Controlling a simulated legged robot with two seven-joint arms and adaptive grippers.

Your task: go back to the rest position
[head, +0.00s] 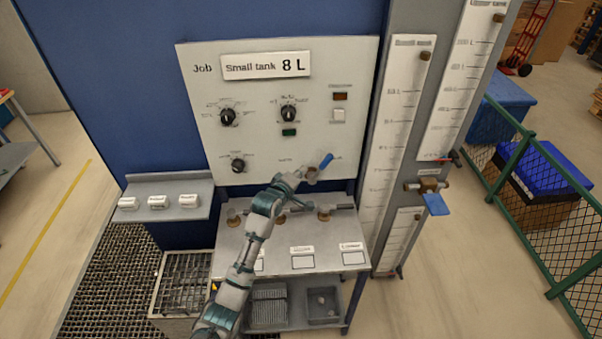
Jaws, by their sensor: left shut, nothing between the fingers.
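My left arm comes up from the bottom edge, and my left gripper (304,176) is in front of the lower part of the control panel (260,75). The gripper looks small and its fingers are hard to make out, but it is shut and empty. A blue lever (326,160) shows right by its tip; I cannot tell whether they touch. The panel carries several black knobs, one of them at upper middle (288,114), and a "Small tank 8 L" sign (265,66). My right gripper is not in view.
Below the panel is a grey bench (340,255) with labelled plates and fittings, partly hidden by my arm. A small shelf (165,190) stands left. Tall gauges (395,130) and a valve with a blue handle (436,204) are right. A green fence (545,190) stands further right.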

